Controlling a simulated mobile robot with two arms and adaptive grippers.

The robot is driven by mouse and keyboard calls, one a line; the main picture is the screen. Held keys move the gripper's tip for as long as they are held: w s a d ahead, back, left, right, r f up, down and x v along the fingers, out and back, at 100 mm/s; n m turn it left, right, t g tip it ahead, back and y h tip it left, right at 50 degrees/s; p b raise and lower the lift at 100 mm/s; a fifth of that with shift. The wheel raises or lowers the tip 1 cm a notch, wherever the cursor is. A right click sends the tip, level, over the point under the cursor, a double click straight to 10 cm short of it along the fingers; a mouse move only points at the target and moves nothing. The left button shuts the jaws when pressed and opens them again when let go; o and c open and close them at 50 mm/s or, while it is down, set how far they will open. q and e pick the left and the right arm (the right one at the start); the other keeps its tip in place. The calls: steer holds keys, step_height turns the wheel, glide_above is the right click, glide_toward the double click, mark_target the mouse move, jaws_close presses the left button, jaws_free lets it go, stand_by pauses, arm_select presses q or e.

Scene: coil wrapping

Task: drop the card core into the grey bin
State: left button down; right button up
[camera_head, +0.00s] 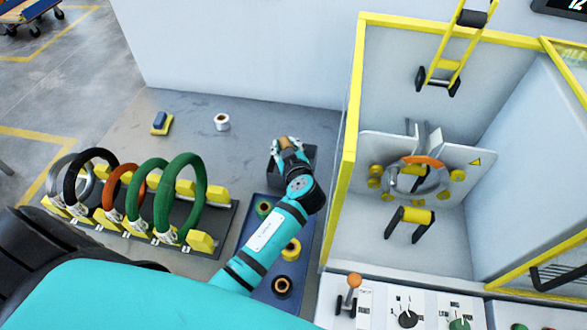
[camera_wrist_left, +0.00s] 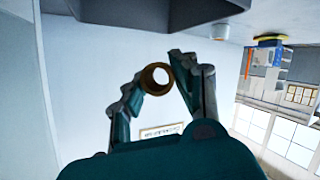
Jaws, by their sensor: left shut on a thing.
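My left gripper (camera_head: 288,146) is shut on the card core, a short brown tube (camera_wrist_left: 157,78) held between its two fingertips in the left wrist view. In the head view the core shows only as a small tan patch at the fingertips. The grey bin (camera_head: 312,154) is a dark open box at the back of the table, left of the yellow-framed cell. The gripper and core overlap the bin in the head view, and my arm hides part of it. I cannot tell how high the core is above the rim. My right gripper is not in view.
A blue tray (camera_head: 257,284) with several coloured rolls lies under my arm. A rack (camera_head: 225,222) of several coils stands at the left. A white roll (camera_head: 222,122) and a blue-yellow block (camera_head: 161,123) lie behind it. The yellow-framed cell (camera_head: 350,130) stands to the right.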

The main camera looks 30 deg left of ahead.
arm_select(q)
steer(key=c, duration=0.9)
jaws_free()
steer(key=shift+c, duration=0.2)
step_height(320, 180, up, 10)
steer(key=shift+r, duration=0.1)
steer(key=shift+s, duration=0.1)
